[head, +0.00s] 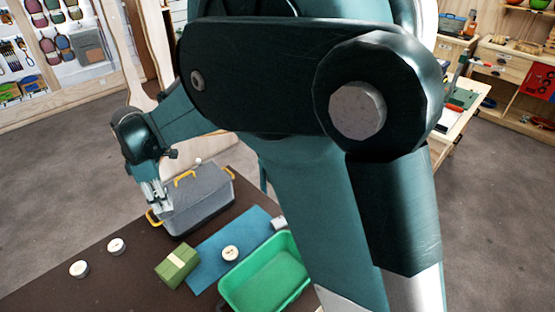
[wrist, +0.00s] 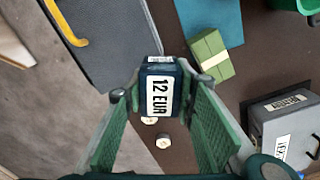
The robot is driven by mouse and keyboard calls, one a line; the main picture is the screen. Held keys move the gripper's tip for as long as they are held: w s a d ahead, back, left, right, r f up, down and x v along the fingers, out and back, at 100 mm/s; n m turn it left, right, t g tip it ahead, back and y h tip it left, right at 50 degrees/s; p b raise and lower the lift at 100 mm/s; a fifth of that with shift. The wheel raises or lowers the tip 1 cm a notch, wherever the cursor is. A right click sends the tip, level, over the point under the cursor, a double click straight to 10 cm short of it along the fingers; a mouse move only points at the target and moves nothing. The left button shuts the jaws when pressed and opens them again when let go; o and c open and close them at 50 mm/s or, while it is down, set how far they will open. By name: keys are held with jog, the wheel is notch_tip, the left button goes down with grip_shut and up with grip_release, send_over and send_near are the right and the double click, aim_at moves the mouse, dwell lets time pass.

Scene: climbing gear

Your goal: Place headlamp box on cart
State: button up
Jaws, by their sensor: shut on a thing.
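My gripper (head: 158,203) hangs at the left of the head view, close to the grey case on the dark brown tabletop. In the wrist view my gripper (wrist: 158,95) is shut on a small dark blue box (wrist: 158,68) with a white "12 EUR" label; I take this for the headlamp box. The box sits between the fingertips, its label facing the camera. In the head view I cannot make it out at the fingers. I cannot identify the cart in either view.
The brown tabletop (head: 121,277) holds a grey case (head: 200,200) with yellow handles, a blue mat (head: 215,262), a banded green box (head: 178,265), a green tray (head: 237,297) and small white round items (head: 117,246). A grey labelled box (wrist: 285,128) shows in the wrist view. My arm hides much.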

jog(key=w+d+m+p, duration=0.1)
jog(key=w+d+m, duration=0.1)
jog(key=w+d, duration=0.8)
jog(key=w+d+m, duration=0.3)
jog(key=w+d, duration=0.3)
jog(key=d, duration=0.9)
jog(key=w+d+m+p, duration=0.1)
jog(key=w+d+m, duration=0.1)
jog(key=w+d, duration=0.8)
jog(key=d+m+p, duration=0.2)
jog(key=d+m, duration=0.4)
jog(key=d, duration=3.5)
jog(key=f, duration=0.5)
jog(key=shift+w+a, duration=0.1)
jog(key=shift+w, duration=0.3)
jog(key=shift+f+b, duration=0.35)
jog(key=shift+f, duration=2.75)
jog(key=shift+f, duration=0.1)
